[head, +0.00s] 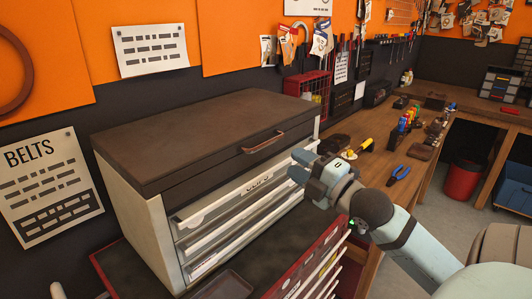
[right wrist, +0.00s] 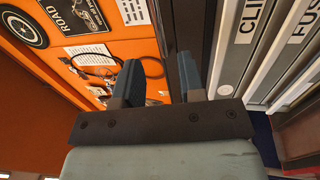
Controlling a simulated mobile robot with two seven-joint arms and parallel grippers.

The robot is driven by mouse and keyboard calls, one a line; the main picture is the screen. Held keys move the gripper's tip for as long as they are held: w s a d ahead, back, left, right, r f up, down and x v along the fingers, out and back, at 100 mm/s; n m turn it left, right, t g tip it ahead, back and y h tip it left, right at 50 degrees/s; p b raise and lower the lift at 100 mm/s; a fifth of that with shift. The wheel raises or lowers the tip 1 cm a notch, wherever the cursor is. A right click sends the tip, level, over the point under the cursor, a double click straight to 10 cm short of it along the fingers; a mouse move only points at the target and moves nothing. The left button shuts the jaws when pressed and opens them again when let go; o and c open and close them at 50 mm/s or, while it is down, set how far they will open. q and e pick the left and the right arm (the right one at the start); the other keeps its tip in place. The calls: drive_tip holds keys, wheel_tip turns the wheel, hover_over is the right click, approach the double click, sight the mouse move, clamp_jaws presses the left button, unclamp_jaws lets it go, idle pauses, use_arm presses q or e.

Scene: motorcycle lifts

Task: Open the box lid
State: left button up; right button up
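The box is a pale grey tool chest (head: 147,231) with a dark brown lid (head: 200,130), which lies shut on top. A copper-coloured bar handle (head: 263,142) sits on the lid's front edge. My right gripper (head: 298,166) is at the right end of the chest's front, by the top drawer, right of and below the handle. In the right wrist view its two fingers (right wrist: 159,82) stand apart with nothing seen gripped between them. Labelled drawer fronts (right wrist: 250,50) show beside the fingers. The handle cannot be made out there. My left gripper is not seen.
The chest stands on a red cabinet (head: 318,262) with a dark top. A wooden bench (head: 375,165) to the right holds pliers (head: 398,175), a yellow-handled tool (head: 364,146) and other tools. The wall with posters is close behind the chest.

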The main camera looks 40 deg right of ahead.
sight(266, 142)
drive_tip(key=p+x, duration=0.2)
drive_tip(key=x, duration=0.7)
drive_tip(key=shift+w, duration=0.2)
drive_tip(key=shift+c, duration=0.5)
clamp_jaws()
